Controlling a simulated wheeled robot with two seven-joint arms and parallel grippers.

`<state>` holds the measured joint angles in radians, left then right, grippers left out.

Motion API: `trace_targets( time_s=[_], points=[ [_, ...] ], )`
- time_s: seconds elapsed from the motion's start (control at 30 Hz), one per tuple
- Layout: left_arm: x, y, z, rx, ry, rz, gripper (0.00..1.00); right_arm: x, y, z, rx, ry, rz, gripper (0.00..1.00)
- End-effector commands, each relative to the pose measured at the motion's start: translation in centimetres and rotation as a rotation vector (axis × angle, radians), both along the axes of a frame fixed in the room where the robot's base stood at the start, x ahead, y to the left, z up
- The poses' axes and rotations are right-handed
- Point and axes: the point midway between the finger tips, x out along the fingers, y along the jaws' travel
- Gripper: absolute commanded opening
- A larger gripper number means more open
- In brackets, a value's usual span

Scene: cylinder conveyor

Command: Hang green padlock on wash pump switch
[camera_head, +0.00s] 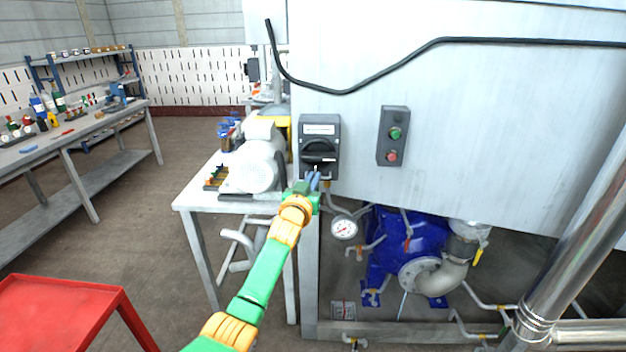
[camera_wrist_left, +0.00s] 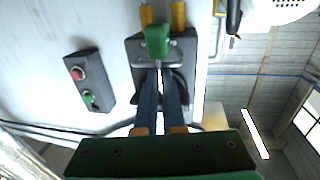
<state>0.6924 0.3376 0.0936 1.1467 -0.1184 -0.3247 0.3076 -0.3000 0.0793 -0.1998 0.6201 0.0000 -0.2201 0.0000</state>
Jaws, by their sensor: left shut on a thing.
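The wash pump switch (camera_head: 319,135) is a dark grey box with a black rotary handle on the pale cabinet wall. It also shows, upside down, in the left wrist view (camera_wrist_left: 135,50). My left gripper (camera_head: 314,180) is at the switch's lower edge, its blue fingers pointing up at it. In the left wrist view its fingers (camera_wrist_left: 160,76) are shut on the green padlock (camera_wrist_left: 157,40), whose grey shackle lies near the fingertips, in front of the switch. I cannot tell whether the shackle passes through the switch. The padlock is not clear in the head view.
A box with green and red buttons (camera_head: 393,136) is right of the switch. A pressure gauge (camera_head: 344,228) and blue pump (camera_head: 398,240) are below. A motor (camera_head: 255,165) stands on a table at left. A red cart (camera_head: 60,298) is at lower left.

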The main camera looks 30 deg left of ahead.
Motion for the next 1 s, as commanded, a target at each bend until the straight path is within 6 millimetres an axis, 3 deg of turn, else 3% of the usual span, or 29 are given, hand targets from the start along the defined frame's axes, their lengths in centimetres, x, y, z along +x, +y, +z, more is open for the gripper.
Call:
trace_targets(
  time_s=[0.23,1.0],
  points=[
    [0.0,0.0,-0.1,0.000,-0.001,0.000,0.00,0.0,0.0,-0.1,0.000,0.000,0.000,0.00],
    [0.0,0.0,-3.0,0.000,0.001,0.000,0.00,0.0,-0.1,-2.5,-0.001,0.000,0.001,0.00]
  ],
)
